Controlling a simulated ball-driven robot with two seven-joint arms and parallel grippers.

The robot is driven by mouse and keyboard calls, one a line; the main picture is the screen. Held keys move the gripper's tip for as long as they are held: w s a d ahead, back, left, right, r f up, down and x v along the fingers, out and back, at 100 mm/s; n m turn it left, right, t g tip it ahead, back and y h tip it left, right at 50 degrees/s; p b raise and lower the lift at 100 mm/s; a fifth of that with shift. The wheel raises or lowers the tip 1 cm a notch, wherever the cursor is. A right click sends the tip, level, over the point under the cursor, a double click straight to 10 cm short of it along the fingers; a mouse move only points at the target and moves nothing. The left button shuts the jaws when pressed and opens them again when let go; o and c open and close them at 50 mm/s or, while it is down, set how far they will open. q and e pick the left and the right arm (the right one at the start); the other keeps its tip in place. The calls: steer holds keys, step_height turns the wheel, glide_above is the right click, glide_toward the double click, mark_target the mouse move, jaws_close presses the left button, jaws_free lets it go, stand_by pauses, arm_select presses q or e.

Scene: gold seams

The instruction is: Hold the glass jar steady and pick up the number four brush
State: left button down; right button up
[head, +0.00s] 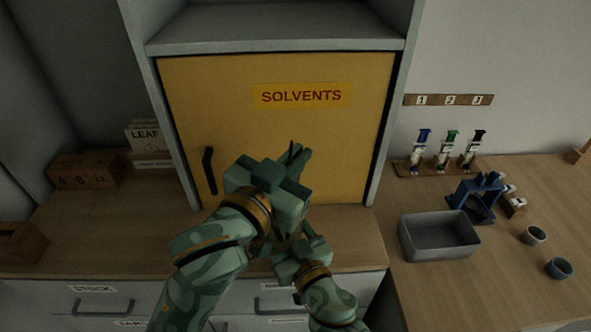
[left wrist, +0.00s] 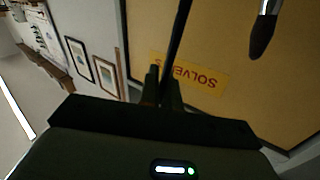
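My left gripper (head: 280,185) is in front of the yellow cabinet door, with its back to the head camera. In the left wrist view its fingers (left wrist: 166,90) are close together around a thin dark stick (left wrist: 181,35) that looks like a brush handle. Its number cannot be read. Another brush, with dark bristles (left wrist: 263,36) and a silver ferrule, shows at the top right of that view, apart from the fingers. My right gripper (head: 298,252) is low and just right of the left one; its fingertips are hidden. The glass jar is not visible, perhaps behind my grippers.
The SOLVENTS cabinet (head: 330,150) is shut, just behind my grippers. To the right stand a grey tray (head: 440,250), a blue device (head: 478,200), two small cups (head: 534,236) and a numbered rack (head: 440,166). Wooden boxes (head: 85,170) are at the left.

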steer(key=o, duration=1.2)
